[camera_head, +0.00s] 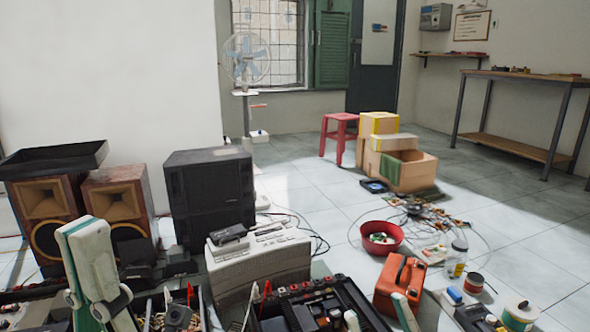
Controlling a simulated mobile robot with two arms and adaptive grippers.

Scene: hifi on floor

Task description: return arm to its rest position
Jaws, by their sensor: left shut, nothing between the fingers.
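My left gripper (80,232) is at the lower left, a white and green shape pointing up in front of the wooden speakers. Its fingers are together, with nothing seen held. Of my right gripper (376,308), two pale fingertips show at the bottom edge, apart from each other, in front of the black tray and the orange case. The rest of it is cut off below the frame.
Wooden speakers (118,195), a black speaker cabinet (211,190) and a light grey device (262,258) crowd the left. A black tray (362,302) and an orange case (398,283) lie in front. A red bowl (382,236) stands behind.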

